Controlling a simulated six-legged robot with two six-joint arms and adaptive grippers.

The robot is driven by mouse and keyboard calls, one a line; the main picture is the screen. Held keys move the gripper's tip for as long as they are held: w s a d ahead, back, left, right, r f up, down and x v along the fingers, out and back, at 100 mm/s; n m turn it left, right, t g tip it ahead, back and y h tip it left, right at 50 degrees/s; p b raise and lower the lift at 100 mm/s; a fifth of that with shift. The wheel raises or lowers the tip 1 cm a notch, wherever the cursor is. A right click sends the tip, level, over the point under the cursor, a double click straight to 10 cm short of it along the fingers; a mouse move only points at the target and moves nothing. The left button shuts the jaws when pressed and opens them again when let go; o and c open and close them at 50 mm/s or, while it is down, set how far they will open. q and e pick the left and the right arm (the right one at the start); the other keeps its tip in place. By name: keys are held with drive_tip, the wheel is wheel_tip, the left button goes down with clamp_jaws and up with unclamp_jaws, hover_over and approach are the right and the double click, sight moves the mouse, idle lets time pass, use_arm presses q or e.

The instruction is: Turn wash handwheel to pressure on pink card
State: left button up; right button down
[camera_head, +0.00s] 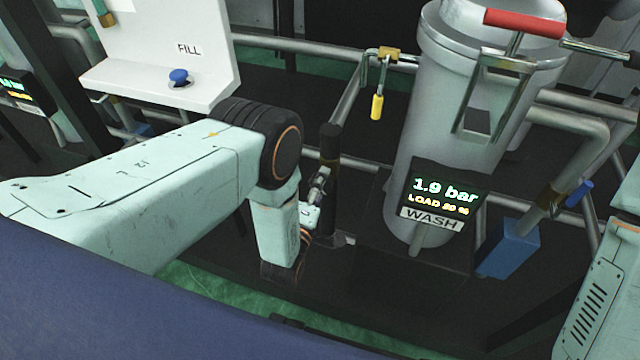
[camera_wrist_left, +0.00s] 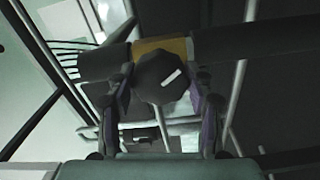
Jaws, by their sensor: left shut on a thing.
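In the left wrist view, a dark faceted handwheel (camera_wrist_left: 158,80) with a white pointer mark sits in front of an ochre band on a dark pipe. My left gripper (camera_wrist_left: 163,92) is shut on it, one finger at each side. In the head view my left gripper (camera_head: 316,190) is small and partly hidden by my wrist, beside a dark upright post (camera_head: 330,150); the handwheel cannot be made out there. The wash display (camera_head: 444,196) reads 1.9 bar and LOAD 20 %, above a WASH label. No pink card shows. My right gripper is not in view.
A large grey metal vessel (camera_head: 440,110) stands behind the display, with a red-handled lever (camera_head: 524,22) on top. A yellow-handled valve (camera_head: 377,106) hangs behind the post. A blue box (camera_head: 510,248) is at right. A white FILL panel (camera_head: 165,50) with a blue knob (camera_head: 179,77) stands at left.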

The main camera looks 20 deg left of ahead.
use_arm(q)
drive_tip(key=o, duration=1.2)
drive_tip(key=shift+c, duration=0.2)
drive_tip(key=shift+s, duration=0.1)
drive_tip(key=s, duration=0.7)
drive_tip(key=shift+s, duration=0.15)
drive_tip(key=shift+a, duration=0.1)
drive_tip(key=w, duration=0.7)
drive_tip(key=shift+w, duration=0.3)
drive_tip(key=shift+m, duration=0.3)
